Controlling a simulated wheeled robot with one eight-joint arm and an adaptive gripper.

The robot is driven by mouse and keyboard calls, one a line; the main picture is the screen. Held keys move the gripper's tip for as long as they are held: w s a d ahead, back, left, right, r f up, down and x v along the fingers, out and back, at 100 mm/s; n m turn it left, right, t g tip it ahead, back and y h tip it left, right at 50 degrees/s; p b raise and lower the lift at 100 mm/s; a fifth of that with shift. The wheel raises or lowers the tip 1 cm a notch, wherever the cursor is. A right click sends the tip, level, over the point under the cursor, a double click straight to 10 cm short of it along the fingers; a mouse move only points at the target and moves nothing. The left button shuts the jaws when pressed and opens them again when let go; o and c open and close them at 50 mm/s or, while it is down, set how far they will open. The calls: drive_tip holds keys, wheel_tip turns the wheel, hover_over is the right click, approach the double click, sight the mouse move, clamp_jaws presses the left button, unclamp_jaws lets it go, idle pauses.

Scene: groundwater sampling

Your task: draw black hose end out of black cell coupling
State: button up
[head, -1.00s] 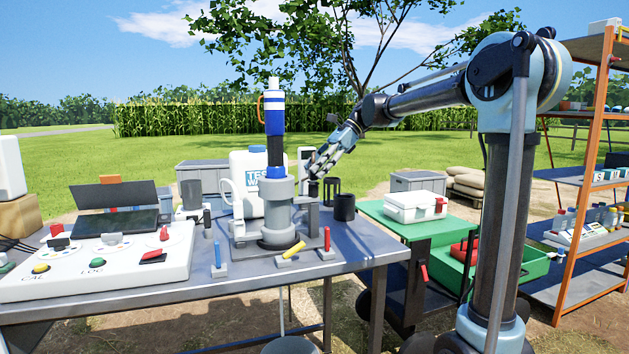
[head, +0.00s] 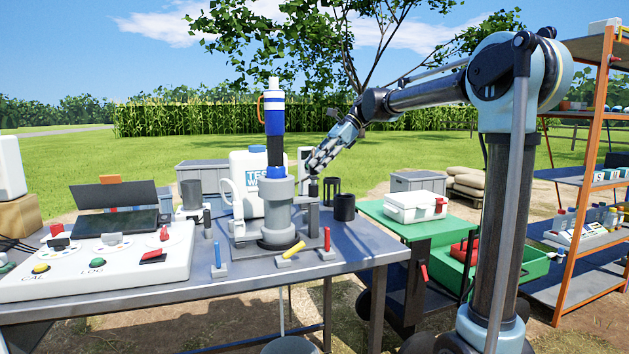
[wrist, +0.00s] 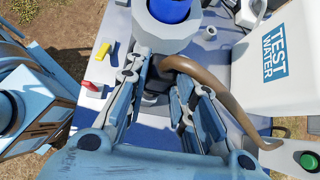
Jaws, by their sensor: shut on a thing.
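My gripper (head: 313,168) reaches down from the upper right, just right of the grey cell (head: 277,200) with the blue collar. In the wrist view my gripper (wrist: 158,98) has its jaws closed in on a small dark piece, which I take to be the black hose end (wrist: 150,99); the fingers hide most of it. A brownish-black hose (wrist: 215,85) arcs from behind the fingers to the lower right. The black cell coupling is hidden or too small to make out, so I cannot tell whether the hose end is still inside it.
A white TEST WATER container (wrist: 240,75) stands close beside the hose. A blue and white cylinder (head: 274,115) rises above the cell. Yellow (head: 292,250) and red (head: 327,240) handles stand at the table front. A black cup (head: 345,207) is to the right.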

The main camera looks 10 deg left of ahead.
drive_tip(key=shift+r, duration=2.1)
